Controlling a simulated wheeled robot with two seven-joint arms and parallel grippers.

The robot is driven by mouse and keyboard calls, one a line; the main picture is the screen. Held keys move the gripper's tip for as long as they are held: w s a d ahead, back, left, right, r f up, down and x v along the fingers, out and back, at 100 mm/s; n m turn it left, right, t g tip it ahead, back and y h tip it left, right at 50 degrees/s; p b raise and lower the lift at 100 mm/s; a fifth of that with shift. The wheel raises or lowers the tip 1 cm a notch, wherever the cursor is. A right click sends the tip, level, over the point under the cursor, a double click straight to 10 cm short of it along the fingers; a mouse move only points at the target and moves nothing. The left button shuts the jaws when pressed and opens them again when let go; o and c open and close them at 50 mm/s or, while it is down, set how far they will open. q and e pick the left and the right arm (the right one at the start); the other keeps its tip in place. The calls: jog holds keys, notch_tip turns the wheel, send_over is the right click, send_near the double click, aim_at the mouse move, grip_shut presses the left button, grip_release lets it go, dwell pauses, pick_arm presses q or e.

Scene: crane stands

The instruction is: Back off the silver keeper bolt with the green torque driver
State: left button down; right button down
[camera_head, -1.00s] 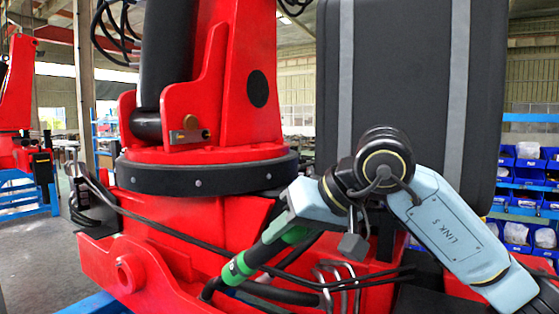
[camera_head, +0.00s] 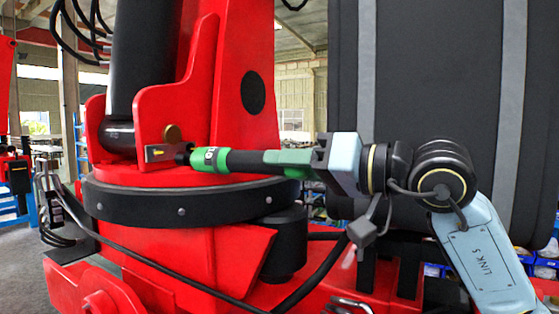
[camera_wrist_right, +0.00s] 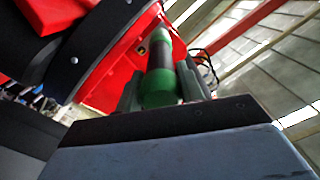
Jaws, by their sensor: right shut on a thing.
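The green torque driver (camera_head: 245,161) lies nearly level in the head view, with a green nose, black shaft and green rear. My right gripper (camera_head: 308,160) is shut on its rear end. The driver's dark tip meets the right end of the small keeper plate (camera_head: 158,153) on the red crane bracket. The silver keeper bolt is hidden behind the tip, so I cannot tell whether the tip is seated on it. In the right wrist view the driver (camera_wrist_right: 160,65) points away between the gripper's fingers (camera_wrist_right: 160,88). My left gripper is not in view.
A large dark grey case (camera_head: 400,70) stands behind my right arm. Cables hang at left.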

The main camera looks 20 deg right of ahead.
aim_at(247, 159)
jog(key=shift+w+r, duration=0.15)
jog(key=shift+w, duration=0.35)
jog(key=shift+s+r, duration=0.1)
jog(key=shift+s, duration=0.25)
jog(key=shift+f+b, duration=0.2)
jog(key=shift+b, duration=0.25)
jog(key=shift+w+a+r, duration=0.15)
jog(key=shift+w+a, duration=0.2)
jog(key=shift+w, duration=0.05)
pick_arm(q)
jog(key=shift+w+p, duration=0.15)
jog(key=shift+p, duration=0.3)
pick_arm(e)
jog(key=shift+x, duration=2.35)
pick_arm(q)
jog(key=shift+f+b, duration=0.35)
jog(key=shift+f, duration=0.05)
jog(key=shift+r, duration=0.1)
pick_arm(e)
jog(key=shift+x, duration=0.9)
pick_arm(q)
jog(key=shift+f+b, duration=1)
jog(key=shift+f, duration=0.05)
pick_arm(e)
jog(key=shift+r, duration=0.15)
dwell(0.9)
